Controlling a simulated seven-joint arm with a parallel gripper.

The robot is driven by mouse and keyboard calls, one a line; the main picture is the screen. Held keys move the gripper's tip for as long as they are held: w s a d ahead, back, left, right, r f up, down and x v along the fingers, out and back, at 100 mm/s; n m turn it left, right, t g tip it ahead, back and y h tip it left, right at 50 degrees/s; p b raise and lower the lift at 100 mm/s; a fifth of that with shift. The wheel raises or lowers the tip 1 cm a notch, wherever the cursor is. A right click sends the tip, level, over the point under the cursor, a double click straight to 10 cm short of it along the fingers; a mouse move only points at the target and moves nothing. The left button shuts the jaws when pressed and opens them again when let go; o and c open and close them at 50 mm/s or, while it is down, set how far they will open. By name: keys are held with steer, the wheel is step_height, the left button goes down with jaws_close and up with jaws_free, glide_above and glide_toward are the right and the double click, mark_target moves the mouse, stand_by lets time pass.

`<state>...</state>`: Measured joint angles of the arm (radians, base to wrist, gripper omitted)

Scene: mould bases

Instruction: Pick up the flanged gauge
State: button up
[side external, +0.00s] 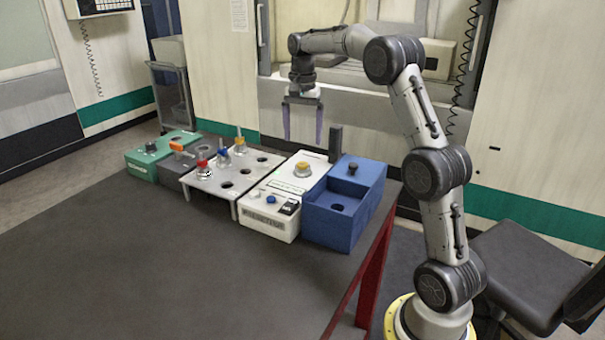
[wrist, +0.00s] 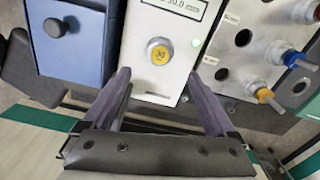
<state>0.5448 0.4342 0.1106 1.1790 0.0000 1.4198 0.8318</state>
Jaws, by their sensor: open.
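A round metal piece with a yellow cap (side external: 303,169) sits upright on the white box (side external: 262,222); from its wide collar I take it for the flanged gauge. In the wrist view the yellow-capped piece (wrist: 160,53) carries a number and lies just beyond the fingertips, roughly centred between them. My gripper (side external: 303,140) is open and empty, pointing down, higher than the piece and apart from it. In the wrist view my gripper (wrist: 158,76) shows its two purple-grey fingers spread wide over the white box's edge.
A blue box (side external: 345,212) with a black knob stands right of the white box. A dark upright block (side external: 335,143) stands behind. To the left are a grey holed stand (side external: 232,186) with red-, blue- and orange-topped pieces, a dark block and a green box (side external: 148,158). The table front is clear.

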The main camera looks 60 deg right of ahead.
mark_target(303, 163)
steer(key=shift+f, duration=4.4)
steer(key=shift+r, duration=0.1)
jaws_close()
